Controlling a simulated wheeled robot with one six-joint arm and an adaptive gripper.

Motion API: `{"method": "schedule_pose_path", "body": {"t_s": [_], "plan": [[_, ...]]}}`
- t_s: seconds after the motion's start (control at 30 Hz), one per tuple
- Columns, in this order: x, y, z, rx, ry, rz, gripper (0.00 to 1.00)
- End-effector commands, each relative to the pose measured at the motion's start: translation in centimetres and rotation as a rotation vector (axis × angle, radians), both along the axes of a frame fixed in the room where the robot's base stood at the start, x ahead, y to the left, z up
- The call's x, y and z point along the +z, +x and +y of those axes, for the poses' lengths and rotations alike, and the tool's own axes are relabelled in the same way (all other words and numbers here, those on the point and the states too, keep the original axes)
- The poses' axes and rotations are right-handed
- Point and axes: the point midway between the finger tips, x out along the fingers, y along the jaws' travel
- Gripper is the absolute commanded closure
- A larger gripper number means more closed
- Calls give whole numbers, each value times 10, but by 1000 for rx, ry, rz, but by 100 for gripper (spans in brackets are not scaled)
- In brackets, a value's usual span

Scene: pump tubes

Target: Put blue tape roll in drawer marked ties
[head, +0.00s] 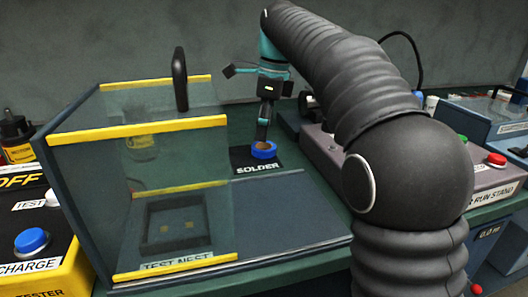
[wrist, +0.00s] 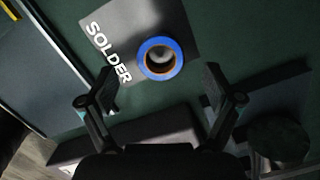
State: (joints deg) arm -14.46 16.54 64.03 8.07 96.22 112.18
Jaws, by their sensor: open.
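The blue tape roll (head: 264,150) lies flat on the dark mat marked SOLDER (head: 250,168), on the green bench. In the wrist view the blue tape roll (wrist: 160,58) shows its orange-brown inner core, and the SOLDER mat (wrist: 120,27) lies under it. My gripper (head: 265,125) is over the roll in the head view. In the wrist view my gripper (wrist: 160,90) has its two fingers wide apart and empty, with the roll ahead of and between them. I see no drawer marked ties.
A clear case with yellow edges (head: 140,130) stands left of the mat, around a TEST NEST fixture (head: 176,226). A yellow tester (head: 35,240) is at the far left. A grey RUN STAND unit (head: 490,185) with a red button is at the right.

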Motion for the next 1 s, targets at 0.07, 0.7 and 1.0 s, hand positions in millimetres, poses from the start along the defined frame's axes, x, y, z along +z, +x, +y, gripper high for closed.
{"method": "schedule_pose_path", "body": {"t_s": [0.07, 0.7, 1.0], "plan": [[-15, -1, -3, -2, -1, 2, 10], [-42, 0, -1, 1, 0, 0, 40], [-42, 0, -1, 1, 0, 1, 74]]}}
